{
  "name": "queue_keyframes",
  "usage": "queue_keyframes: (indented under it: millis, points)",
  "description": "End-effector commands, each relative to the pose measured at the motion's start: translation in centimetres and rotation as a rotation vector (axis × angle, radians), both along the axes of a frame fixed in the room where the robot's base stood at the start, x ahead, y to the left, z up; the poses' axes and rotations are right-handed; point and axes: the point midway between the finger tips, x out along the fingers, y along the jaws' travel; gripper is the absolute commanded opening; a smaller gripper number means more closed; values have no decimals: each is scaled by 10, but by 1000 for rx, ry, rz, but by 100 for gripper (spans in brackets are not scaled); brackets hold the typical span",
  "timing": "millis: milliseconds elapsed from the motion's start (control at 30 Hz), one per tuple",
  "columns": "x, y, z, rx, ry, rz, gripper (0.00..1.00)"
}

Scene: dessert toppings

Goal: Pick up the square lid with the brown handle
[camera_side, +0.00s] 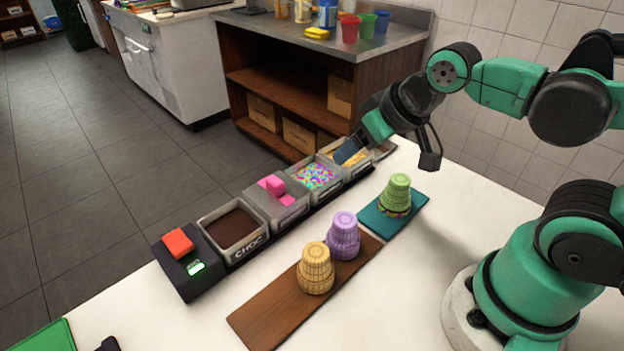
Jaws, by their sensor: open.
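I cannot make out a square lid with a brown handle for certain. A grey square lid with a pink handle (274,187) covers one container in the topping row. A grey piece with a brownish patch (383,149) shows at the far right end of the row, partly behind my gripper; I cannot tell whether it is a lid. My gripper (391,156) is open and empty above the right end of the row. One finger hangs in front of the container with yellowish topping (345,151), the other over the white table.
An open container of brown topping marked CHOC (233,227) and one of coloured sprinkles (314,177) stand in the row. A dark box with a red block (178,243) ends it. Cone-shaped stacks stand on a brown board (262,318) and teal board (420,204).

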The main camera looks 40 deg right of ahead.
Motion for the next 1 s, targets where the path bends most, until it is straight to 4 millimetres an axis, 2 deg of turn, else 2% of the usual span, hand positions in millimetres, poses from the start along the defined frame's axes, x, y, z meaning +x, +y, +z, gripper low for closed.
queue_keyframes:
  millis: [267, 467, 600, 733, 867, 1000]
  points:
    - [1, -1, 1, -2, 6, -2, 63]
    - [23, -23, 13, -37, 93, -18, 63]
    - [49, -54, 17, -65, 206, -29, 63]
    - [72, -88, 11, -74, 314, -32, 63]
    - [91, -126, -5, -66, 418, -29, 63]
    - [102, -165, -29, -43, 518, -21, 63]
